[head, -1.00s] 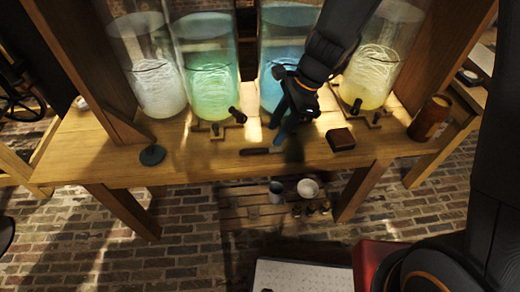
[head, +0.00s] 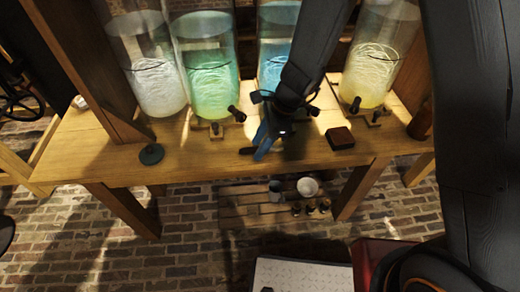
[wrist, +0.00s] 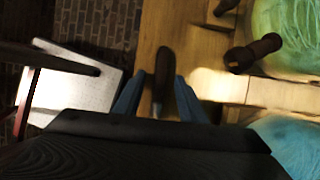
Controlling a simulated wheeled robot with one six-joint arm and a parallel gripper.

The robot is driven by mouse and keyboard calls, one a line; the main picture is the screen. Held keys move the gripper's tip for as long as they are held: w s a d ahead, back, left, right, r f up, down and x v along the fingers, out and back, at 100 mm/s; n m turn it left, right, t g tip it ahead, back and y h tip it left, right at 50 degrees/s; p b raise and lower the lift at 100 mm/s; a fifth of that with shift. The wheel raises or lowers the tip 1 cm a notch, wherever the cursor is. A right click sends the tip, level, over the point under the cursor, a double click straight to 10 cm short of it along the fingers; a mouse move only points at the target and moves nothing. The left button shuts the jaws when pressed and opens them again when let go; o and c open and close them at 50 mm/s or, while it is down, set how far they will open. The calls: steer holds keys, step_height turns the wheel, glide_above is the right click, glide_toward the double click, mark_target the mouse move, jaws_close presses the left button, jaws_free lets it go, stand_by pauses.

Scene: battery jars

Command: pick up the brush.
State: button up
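The brush (wrist: 163,72) is a slim dark piece lying on the wooden table, with a paler bit at its lower end in the wrist view. In the head view only its left end (head: 246,151) shows near the table's front edge; my gripper hides the rest. My gripper (head: 264,146) is over the brush, pointing down. In the wrist view its two blue fingers (wrist: 157,98) stand apart, one on each side of the brush, with gaps between. I cannot tell how high the fingertips are above the table.
Large glass jars of white, green (head: 213,90), blue and yellow liquid (head: 370,80) stand behind, with dark taps in front. A dark brown block (head: 340,138) lies right of my gripper. A dark green round piece (head: 151,154) is at the left. The table's front edge is close.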

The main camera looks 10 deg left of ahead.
steer(key=shift+c, duration=0.3)
jaws_close()
steer(key=shift+r, duration=0.1)
